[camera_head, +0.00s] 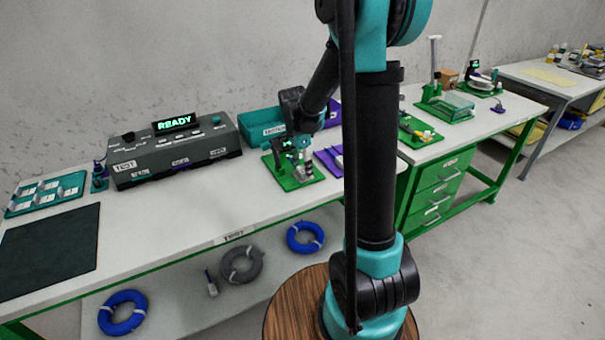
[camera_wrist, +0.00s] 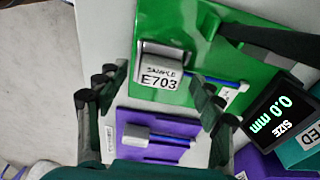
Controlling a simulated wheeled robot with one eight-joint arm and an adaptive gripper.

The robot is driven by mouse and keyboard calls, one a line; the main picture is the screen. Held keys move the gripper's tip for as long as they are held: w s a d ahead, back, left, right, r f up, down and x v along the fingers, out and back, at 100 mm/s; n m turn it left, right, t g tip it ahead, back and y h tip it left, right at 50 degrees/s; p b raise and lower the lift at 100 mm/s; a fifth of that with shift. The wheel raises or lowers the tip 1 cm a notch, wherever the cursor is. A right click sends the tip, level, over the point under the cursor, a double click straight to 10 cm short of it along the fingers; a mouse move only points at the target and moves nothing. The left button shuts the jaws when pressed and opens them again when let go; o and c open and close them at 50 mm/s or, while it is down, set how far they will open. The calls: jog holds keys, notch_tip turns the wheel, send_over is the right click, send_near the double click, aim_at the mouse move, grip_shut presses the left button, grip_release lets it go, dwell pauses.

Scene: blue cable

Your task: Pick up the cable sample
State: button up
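A grey block labelled "SAMPLE E703" (camera_wrist: 162,72), with a blue cable piece (camera_wrist: 222,81) sticking out to the right, sits on a green plate (camera_wrist: 180,25) in the wrist view. Nearer my gripper, a purple holder (camera_wrist: 125,122) carries a smaller pale block (camera_wrist: 136,136) with a thin blue cable (camera_wrist: 172,139). My gripper (camera_wrist: 157,84) is open, its fingers wide apart on either side of the labelled block in the picture, with nothing between them that I can see held. In the head view my gripper (camera_head: 300,146) is over the green plate (camera_head: 287,177); the cable is too small to make out there.
A display reading "SIZE 0.0 mm" (camera_wrist: 280,115) stands at the right in the wrist view. In the head view, a test box showing "READY" (camera_head: 170,150) and a teal bin (camera_head: 257,124) stand behind on the bench. Cable coils (camera_head: 241,264) lie below.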

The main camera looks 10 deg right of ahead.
aim_at(302, 169)
jog(key=c, duration=1.3)
jog(key=shift+r, duration=0.15)
notch_tip(302, 169, up, 20)
jog(key=shift+f, duration=0.1)
